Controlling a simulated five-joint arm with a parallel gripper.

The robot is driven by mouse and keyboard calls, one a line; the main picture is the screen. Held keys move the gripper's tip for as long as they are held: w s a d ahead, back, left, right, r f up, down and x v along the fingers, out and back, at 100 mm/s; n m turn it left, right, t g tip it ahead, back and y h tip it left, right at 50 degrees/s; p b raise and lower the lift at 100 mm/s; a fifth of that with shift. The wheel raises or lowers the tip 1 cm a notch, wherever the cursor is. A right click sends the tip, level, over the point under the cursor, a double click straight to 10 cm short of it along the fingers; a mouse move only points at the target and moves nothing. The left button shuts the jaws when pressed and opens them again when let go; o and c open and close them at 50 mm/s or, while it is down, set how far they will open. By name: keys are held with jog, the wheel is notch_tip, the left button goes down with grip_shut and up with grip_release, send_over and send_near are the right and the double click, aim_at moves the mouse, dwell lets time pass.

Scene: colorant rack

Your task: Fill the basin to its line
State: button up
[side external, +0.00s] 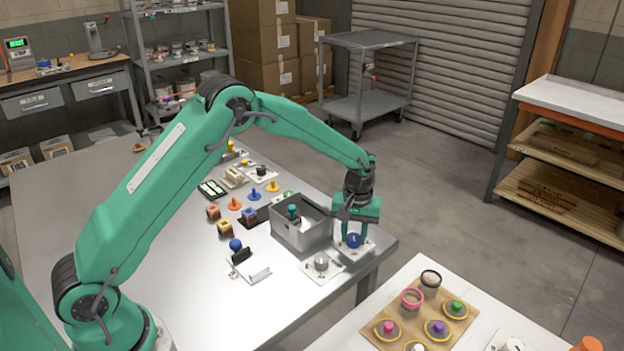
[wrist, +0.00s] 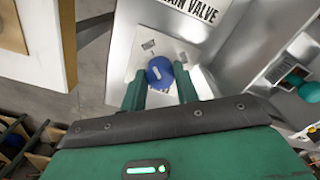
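The basin (side external: 283,236) is an open grey metal box near the table's right end. A teal-topped piece (side external: 293,213) stands inside it; the fill line and liquid level cannot be made out. A blue round knob (side external: 354,241) is on a pale plate beside the basin's right side. My gripper (side external: 355,238) points down over it, one finger on each side. In the wrist view the knob (wrist: 160,71) lies between my fingertips (wrist: 161,82), with no clear gap. Whether they grip it cannot be told. A label (wrist: 197,8) ending "AIN VALVE" is on the metal wall near it.
A silver knob (side external: 321,262) on a white plate stands in front of the basin. Several coloured pegs and blocks (side external: 227,227) stand left of the basin. The table's near left is clear.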

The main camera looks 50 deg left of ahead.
jog(key=c, duration=0.4)
jog(key=shift+m, duration=2)
jog(key=o, duration=1)
